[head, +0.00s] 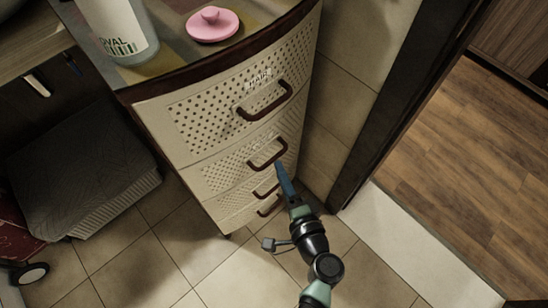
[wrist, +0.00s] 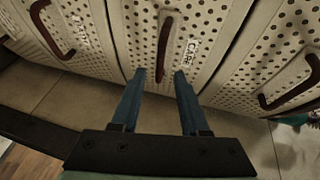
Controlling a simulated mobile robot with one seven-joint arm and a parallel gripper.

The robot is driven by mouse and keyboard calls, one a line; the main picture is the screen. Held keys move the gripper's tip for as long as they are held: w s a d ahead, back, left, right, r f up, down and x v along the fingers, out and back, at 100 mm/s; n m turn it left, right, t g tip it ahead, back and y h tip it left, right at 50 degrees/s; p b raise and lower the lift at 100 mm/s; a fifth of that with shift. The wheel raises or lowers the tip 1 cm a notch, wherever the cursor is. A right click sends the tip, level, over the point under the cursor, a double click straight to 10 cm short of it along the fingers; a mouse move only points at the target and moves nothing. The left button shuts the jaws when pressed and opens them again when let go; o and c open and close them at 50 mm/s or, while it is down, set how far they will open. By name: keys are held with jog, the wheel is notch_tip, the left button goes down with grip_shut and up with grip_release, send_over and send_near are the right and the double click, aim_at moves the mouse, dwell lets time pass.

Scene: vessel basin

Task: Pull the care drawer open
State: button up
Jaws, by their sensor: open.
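The cream drawer cabinet (head: 190,140) has perforated fronts and dark red-brown handles. The care drawer (wrist: 222,35) is in the middle of the wrist view, with a "CARE" label (wrist: 193,50) beside its handle (wrist: 164,45). It looks like the second drawer from the top (head: 235,168) in the head view, and it looks shut. My gripper (wrist: 160,75) is open, its two blue fingers pointing at this handle. The handle's near end shows in the gap by the fingertips; I cannot tell whether it is between them. In the head view my gripper (head: 281,170) is just below the second handle.
The top drawer's handle (head: 265,101) is above, and lower handles (head: 266,190) are below. A dark door frame (head: 395,105) is at right. Tiled floor (head: 130,265) in front is clear.

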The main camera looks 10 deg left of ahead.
aim_at(274, 158)
jog(key=x, duration=0.6)
jog(key=shift+b, duration=0.4)
grip_shut()
dwell(0.9)
